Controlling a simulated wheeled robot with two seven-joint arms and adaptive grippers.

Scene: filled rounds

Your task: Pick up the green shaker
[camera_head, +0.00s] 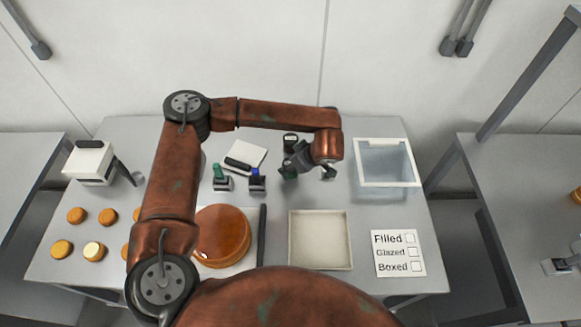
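My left gripper (309,170) reaches over the middle of the table from the end of the rust-brown arm. Its fingers look spread apart, with nothing visible held between them. A small dark container with a green side (289,174), which looks like the green shaker, stands at the left finger and is partly hidden by it. I cannot tell whether they touch. A second dark, round-topped container (290,140) stands just behind the gripper. My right gripper is not in view.
Green-handled (218,172) and blue-handled (256,176) stamps stand left of the gripper. A notepad (246,153) lies behind them. A clear bin (387,163), an empty beige tray (320,240) and a checklist card (398,253) are at right. Several round pastries (77,215) lie at left.

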